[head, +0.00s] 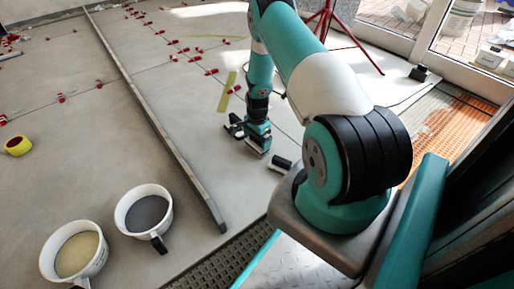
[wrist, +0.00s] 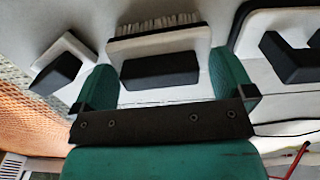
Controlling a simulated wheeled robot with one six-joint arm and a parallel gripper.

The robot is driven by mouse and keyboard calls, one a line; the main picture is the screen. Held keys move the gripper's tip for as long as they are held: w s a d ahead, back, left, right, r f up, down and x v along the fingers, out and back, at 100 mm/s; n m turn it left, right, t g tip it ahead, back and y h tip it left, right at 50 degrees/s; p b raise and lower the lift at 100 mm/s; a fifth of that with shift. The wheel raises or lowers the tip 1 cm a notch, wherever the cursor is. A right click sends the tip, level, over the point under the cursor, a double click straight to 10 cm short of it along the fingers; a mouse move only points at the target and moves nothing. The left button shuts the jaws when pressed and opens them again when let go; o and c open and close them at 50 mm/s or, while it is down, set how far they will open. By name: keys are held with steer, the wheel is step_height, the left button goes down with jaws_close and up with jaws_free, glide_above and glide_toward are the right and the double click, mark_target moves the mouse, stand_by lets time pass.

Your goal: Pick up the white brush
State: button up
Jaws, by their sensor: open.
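The white brush (wrist: 155,40) is at the upper middle of the wrist view, bristles toward the top. Its dark block-shaped handle (wrist: 160,70) faces my camera. My gripper (wrist: 163,80) is open, with one teal finger on each side of the handle. Gaps show between the fingers and the handle, and I see no contact. In the head view my gripper (head: 258,137) is low over the floor at the middle. There the brush is too small and covered to tell apart from the other tools.
A white pad with a black handle (wrist: 62,62) lies left of the brush, and a larger black-handled float (wrist: 290,52) lies right. A small black-and-white tool (head: 280,164) is near my arm base. A long bar (head: 160,125) and two buckets (head: 143,210) (head: 74,253) stand left.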

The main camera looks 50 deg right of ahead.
steer(key=c, duration=1.1)
steer(key=shift+o, duration=0.2)
